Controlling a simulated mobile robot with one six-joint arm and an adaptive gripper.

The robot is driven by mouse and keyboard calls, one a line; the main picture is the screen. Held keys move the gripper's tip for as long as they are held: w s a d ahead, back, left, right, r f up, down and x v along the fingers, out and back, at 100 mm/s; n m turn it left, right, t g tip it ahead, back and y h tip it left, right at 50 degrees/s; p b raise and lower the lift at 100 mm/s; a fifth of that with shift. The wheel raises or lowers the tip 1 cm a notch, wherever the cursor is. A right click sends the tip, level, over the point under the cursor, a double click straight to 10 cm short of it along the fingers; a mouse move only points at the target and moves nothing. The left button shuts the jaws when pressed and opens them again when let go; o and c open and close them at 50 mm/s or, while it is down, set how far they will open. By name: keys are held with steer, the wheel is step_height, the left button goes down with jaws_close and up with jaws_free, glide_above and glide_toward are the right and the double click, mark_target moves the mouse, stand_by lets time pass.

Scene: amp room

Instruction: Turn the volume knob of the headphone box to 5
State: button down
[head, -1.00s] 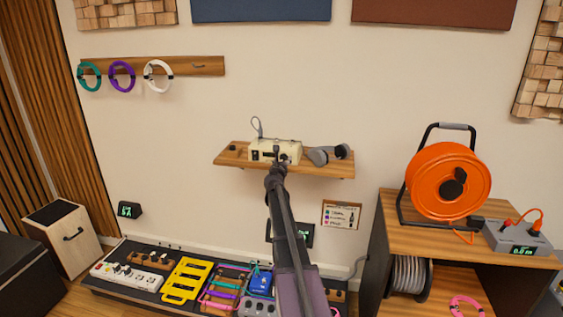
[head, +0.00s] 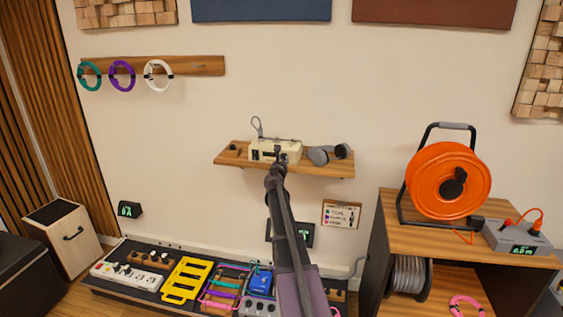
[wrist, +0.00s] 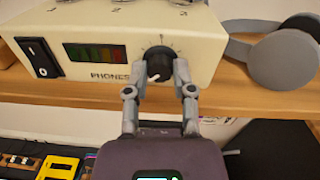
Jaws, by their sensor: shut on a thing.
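The headphone box (head: 262,148) is a cream box on a wooden wall shelf. In the wrist view its front (wrist: 110,50) carries the word PHONES, a black rocker switch (wrist: 38,58) and a dark level meter (wrist: 93,54). The black volume knob (wrist: 158,62) is at the right of that front, with tick marks above it; a small pale mark shows low on it, and I cannot read its setting. My gripper (wrist: 160,73) is shut on the knob, one finger on each side. In the head view my gripper (head: 281,161) reaches the box front and hides the knob.
Grey headphones (head: 328,154) lie on the shelf (head: 228,158) just right of the box. An orange cable reel (head: 447,181) stands on a cabinet at the right. A pedalboard with several pedals is on the floor below. The wall above the shelf is clear.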

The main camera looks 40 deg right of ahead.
steer(key=m, duration=0.7)
steer(key=shift+w+d, duration=0.1)
steer(key=shift+d, duration=0.1)
steer(key=m, duration=0.6)
steer(key=shift+h+b, duration=0.3)
steer(key=m, duration=1.3)
steer(key=shift+f+m+g, duration=0.1)
steer(key=shift+m+g, duration=0.3)
steer(key=shift+c, duration=2.2)
jaws_free()
steer(key=shift+a, duration=0.1)
